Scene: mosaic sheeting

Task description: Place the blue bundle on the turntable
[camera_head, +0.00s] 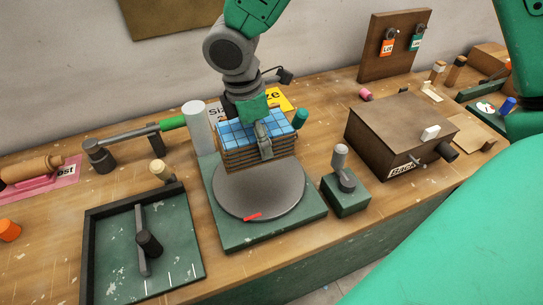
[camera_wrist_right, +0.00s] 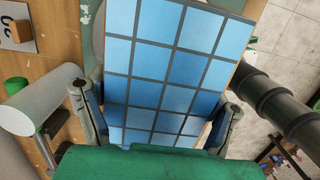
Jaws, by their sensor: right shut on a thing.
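The blue bundle (camera_head: 240,134), a stack of sheets with a blue tile grid on top and brown layered edges, is over the rear part of the turntable (camera_head: 262,196). The turntable is a round grey disc on a green base. My right gripper (camera_head: 264,140) is shut on the bundle from above. In the right wrist view the bundle (camera_wrist_right: 165,65) fills the space between the fingers of the gripper (camera_wrist_right: 156,118). Whether the bundle's underside touches the disc is hard to tell. My left gripper is not in view.
A small red piece (camera_head: 252,217) lies at the disc's front edge. A white cylinder (camera_head: 197,128) stands behind left. A green block with a grey knob (camera_head: 345,190) is close at right, and a brown box (camera_head: 400,130) beyond it. A dark-rimmed green tray (camera_head: 180,245) is at front left.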

